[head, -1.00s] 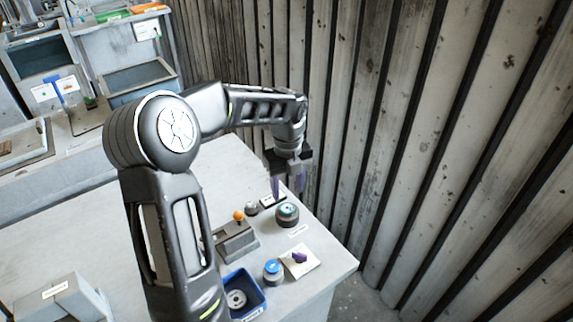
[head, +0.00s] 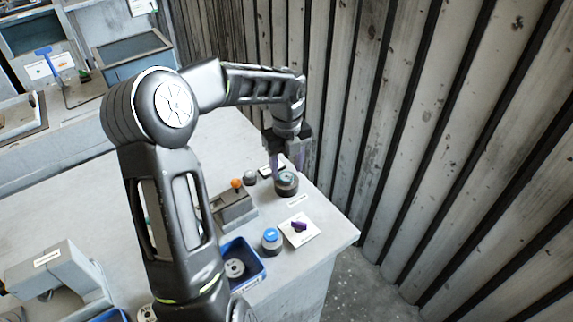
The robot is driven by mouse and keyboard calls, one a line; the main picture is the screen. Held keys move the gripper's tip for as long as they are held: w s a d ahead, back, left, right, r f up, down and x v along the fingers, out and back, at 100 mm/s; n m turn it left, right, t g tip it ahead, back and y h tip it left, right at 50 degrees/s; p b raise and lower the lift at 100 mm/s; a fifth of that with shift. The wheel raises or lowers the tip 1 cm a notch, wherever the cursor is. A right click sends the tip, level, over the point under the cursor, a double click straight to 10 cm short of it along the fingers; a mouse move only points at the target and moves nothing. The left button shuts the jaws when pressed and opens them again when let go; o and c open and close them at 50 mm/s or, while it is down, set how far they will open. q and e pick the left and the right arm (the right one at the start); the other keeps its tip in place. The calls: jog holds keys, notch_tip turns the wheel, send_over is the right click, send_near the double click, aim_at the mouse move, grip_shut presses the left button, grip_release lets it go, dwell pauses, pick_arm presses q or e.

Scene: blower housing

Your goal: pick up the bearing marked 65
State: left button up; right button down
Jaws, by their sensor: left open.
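My left gripper (head: 287,172) is open, pointing down at the far right part of the grey table (head: 330,235). Its purple-tinted fingers are just behind and above a dark round part with a grey top (head: 286,186). I cannot tell whether they touch it. A metallic ring-shaped part, perhaps a bearing (head: 235,268), lies in a blue bin (head: 255,279) closer to me. No marking 65 is readable on any part. My right gripper is not in view.
A blue-topped round part (head: 271,240) and a purple knob on a white plate (head: 299,228) stand near the right edge. A grey block (head: 234,208) with an orange ball (head: 237,184) stands left of the gripper. A slatted wall (head: 440,150) rises close behind.

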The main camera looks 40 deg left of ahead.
aim_at(286, 177)
pick_arm(q)
jog(key=shift+f+b, duration=0.7)
jog(key=shift+f, duration=0.45)
jog(key=shift+p, duration=0.45)
dwell(0.4)
jog(key=shift+c, duration=0.4)
grip_shut()
jog(key=shift+r, duration=0.15)
dwell(0.4)
jog(key=shift+r+p, duration=2.55)
jog(key=shift+r, duration=0.4)
